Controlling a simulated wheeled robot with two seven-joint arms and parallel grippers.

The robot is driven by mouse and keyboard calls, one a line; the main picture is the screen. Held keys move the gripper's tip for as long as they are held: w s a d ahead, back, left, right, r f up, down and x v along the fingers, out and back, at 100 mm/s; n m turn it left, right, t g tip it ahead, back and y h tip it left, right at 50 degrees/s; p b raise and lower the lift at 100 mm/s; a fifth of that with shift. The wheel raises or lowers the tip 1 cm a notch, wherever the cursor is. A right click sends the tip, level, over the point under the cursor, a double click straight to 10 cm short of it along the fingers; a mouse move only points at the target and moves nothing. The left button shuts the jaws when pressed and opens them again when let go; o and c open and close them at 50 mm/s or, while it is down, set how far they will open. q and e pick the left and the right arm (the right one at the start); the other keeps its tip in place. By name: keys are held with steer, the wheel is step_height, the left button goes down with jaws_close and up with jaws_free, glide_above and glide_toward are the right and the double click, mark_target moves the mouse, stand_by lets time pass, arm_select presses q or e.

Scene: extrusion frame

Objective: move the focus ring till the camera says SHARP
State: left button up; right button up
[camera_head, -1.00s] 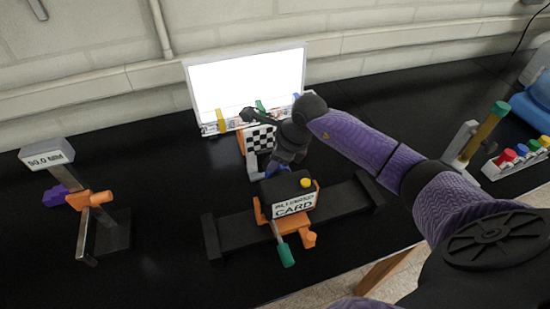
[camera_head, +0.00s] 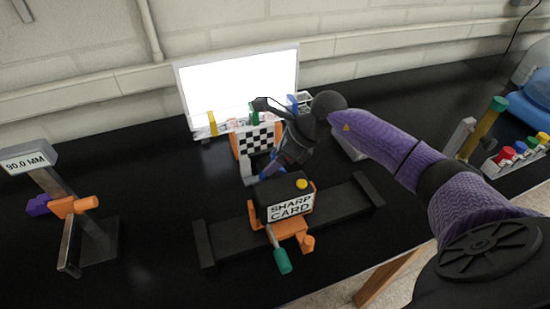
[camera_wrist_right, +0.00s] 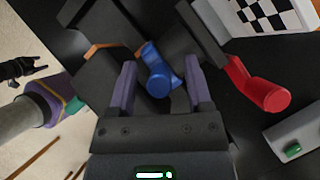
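The camera (camera_head: 284,196) sits on a dark rail, and its back label (camera_head: 291,207) reads "SHARP CARD". Its lens side is mostly hidden in the head view by my right gripper (camera_head: 272,168). In the right wrist view a blue knobbed lever (camera_wrist_right: 158,80) stands between the two purple fingers of my right gripper (camera_wrist_right: 158,72). The fingers are apart, with a gap on the lever's left side; contact on the right is unclear. A red lever (camera_wrist_right: 262,88) lies outside the right finger. My left gripper, seemingly the dark claw (camera_wrist_right: 22,68), shows small at the left edge.
A checkered card (camera_head: 257,140) stands behind the camera, before a bright panel (camera_head: 240,85). An orange clamp with a green-handled lever (camera_head: 281,258) is under the camera. A stand marked "90.0 MM" (camera_head: 27,159) is at left. Coloured buttons (camera_head: 520,155) are at right.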

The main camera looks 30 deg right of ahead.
arm_select(q)
steer(key=shift+d, duration=0.1)
arm_select(e)
steer(key=shift+s+d+r, duration=0.15)
steer(key=shift+d+r, duration=0.05)
steer(key=shift+r, duration=0.1)
arm_select(q)
steer(key=shift+d+f, duration=0.1)
steer(key=shift+f, duration=0.15)
arm_select(e)
steer(key=v, duration=0.9)
arm_select(q)
steer(key=shift+a, duration=0.25)
